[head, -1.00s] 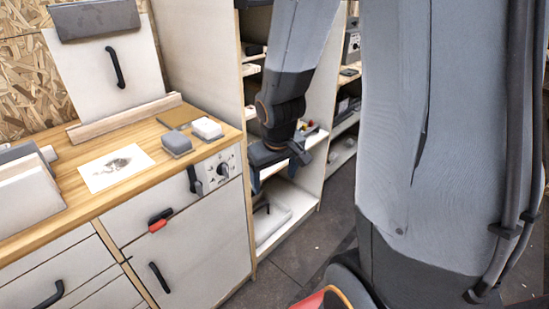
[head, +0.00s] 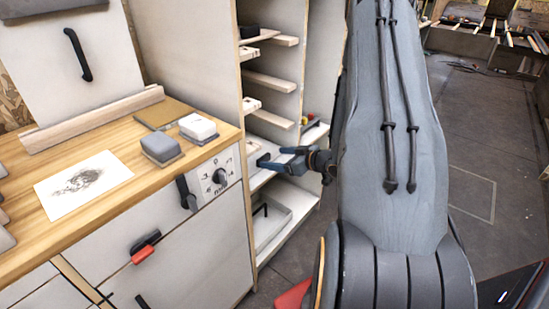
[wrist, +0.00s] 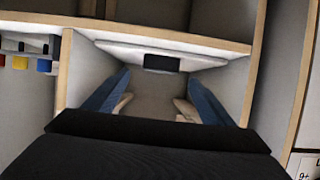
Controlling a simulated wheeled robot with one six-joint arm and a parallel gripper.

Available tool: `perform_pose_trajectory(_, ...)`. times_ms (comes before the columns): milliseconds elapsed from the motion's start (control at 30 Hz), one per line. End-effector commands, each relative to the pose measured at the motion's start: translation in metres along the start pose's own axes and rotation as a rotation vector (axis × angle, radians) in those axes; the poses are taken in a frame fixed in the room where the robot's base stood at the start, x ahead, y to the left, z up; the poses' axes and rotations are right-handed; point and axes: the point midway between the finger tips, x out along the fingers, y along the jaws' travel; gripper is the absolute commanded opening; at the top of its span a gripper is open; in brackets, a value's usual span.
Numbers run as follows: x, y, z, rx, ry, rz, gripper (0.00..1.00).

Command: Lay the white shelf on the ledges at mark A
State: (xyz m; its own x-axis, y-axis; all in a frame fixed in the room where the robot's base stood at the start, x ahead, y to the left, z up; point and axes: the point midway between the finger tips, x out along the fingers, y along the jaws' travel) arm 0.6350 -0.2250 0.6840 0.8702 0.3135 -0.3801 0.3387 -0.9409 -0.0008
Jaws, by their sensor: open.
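In the wrist view, a pale white panel, which looks like the white shelf (wrist: 115,48), spans the compartment with a dark block like a handle (wrist: 162,62) on it. My gripper (wrist: 155,95) is open, its blue fingers spread either side of the compartment and apart from the dark block. Pale wooden ledge ends (wrist: 123,103) show beside the fingers. In the head view my gripper (head: 273,159) reaches from the right into the tall cabinet, over a white surface (head: 260,178). Higher ledges (head: 270,82) stick out above it. I cannot read mark A.
The wooden worktop (head: 105,200) with a grey block (head: 161,149) and a white block (head: 198,128) is at left. A pale tray (head: 270,222) stands low in the cabinet. The cabinet's front edge (head: 249,215) is close to my gripper.

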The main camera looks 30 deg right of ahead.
Motion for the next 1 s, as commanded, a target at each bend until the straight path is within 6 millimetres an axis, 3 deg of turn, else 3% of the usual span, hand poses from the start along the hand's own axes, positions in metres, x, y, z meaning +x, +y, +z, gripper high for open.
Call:
perform_pose_trajectory(367,0.008,-0.002,-0.001,-0.002,-0.003,-0.003,0.77)
perform_pose_trajectory(800,0.068,-0.003,0.000,-0.002,-0.003,-0.004,0.77)
perform_pose_trajectory(1000,0.079,-0.003,-0.001,-0.002,-0.004,-0.003,0.77)
